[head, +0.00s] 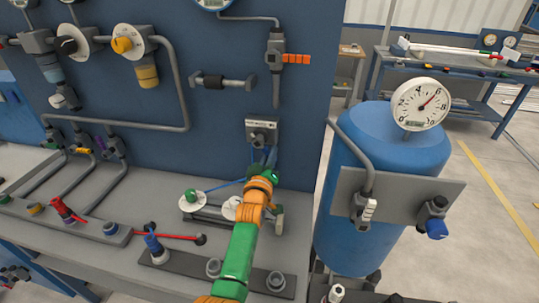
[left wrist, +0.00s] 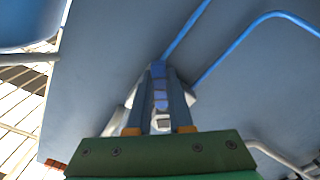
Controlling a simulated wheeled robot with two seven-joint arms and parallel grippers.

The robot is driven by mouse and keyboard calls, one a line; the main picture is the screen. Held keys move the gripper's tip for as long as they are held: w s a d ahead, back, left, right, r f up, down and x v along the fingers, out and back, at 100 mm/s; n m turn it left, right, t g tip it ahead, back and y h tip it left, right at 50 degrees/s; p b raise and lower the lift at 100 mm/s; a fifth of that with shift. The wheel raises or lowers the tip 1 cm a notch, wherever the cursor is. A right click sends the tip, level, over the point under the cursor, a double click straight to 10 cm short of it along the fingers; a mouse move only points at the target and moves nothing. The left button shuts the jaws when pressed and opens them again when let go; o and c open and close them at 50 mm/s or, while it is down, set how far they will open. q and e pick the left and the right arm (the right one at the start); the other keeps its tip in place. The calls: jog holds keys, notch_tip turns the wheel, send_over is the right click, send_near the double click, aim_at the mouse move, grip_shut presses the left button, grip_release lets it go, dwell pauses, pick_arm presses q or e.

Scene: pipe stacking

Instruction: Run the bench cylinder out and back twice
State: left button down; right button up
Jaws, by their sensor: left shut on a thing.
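The bench cylinder (head: 207,213) lies on the bench top, with round white-grey ends, a green fitting and a blue hose; my arm hides part of it. A small grey valve box (head: 262,128) with a label is on the blue panel above it, and blue hoses run down from it. My left gripper (head: 264,160) is at the valve box, largely hidden by its own wrist. In the left wrist view, its fingers (left wrist: 160,105) are shut on the valve's small lever (left wrist: 159,72), with the pale valve body around them. My right gripper is not in view.
A blue tank (head: 365,230) with a round gauge (head: 419,104) stands right of the panel. An orange-handled valve (head: 295,59) is above the valve box. Grey pipes and valves fill the panel's left.

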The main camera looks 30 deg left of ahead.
pick_arm(q)
jog(key=shift+f, duration=0.2)
jog(key=c, duration=0.8)
grip_release()
jog(key=shift+d+r, duration=0.1)
jog(key=p+v, duration=0.6)
jog(key=v, duration=0.1)
